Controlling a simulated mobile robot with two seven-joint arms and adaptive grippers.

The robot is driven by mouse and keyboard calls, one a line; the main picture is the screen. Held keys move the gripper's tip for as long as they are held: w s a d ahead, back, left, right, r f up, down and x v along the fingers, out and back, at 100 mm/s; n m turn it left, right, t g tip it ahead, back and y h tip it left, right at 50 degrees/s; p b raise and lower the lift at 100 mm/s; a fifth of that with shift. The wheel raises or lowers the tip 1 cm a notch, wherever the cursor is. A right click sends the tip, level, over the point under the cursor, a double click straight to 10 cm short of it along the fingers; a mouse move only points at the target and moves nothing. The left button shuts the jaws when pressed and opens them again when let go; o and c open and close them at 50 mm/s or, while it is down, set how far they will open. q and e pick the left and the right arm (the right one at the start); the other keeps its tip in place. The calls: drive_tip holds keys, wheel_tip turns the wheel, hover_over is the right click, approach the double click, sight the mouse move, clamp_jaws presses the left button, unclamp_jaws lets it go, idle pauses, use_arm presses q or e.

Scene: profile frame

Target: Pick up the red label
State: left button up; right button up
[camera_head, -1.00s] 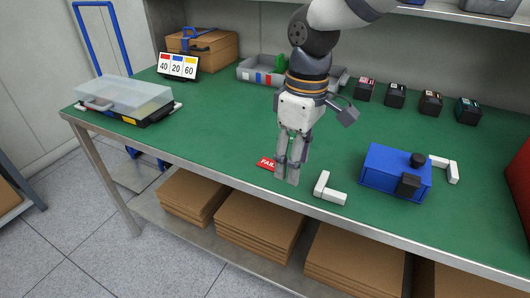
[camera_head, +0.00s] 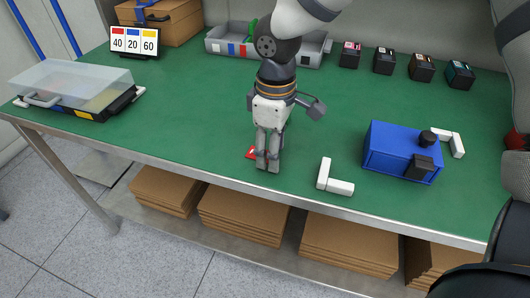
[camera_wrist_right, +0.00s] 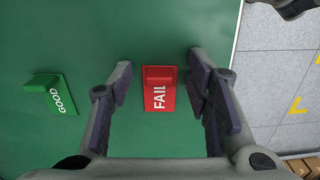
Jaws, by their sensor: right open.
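The red label (camera_head: 251,153), marked FAIL, lies on the green table top (camera_head: 190,120) near its front edge. In the head view my right gripper (camera_head: 267,163) hides most of it. In the right wrist view the red label (camera_wrist_right: 159,88) has a raised tab at its upper end and shows between the two fingers. My right gripper (camera_wrist_right: 160,80) is open, pointing down, with a clear gap on each side of the label. The fingers do not appear to touch it. My left gripper is not in view.
A green GOOD label (camera_wrist_right: 45,93) lies left of the red one in the wrist view. White L-shaped brackets (camera_head: 335,178) and a blue box (camera_head: 403,150) stand to the right. A clear-lidded case (camera_head: 70,88) sits left. A grey bin (camera_head: 220,42) stands at the back.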

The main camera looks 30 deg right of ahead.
drive_tip(key=shift+r, duration=0.1)
drive_tip(key=c, duration=0.8)
drive_tip(key=shift+c, duration=0.2)
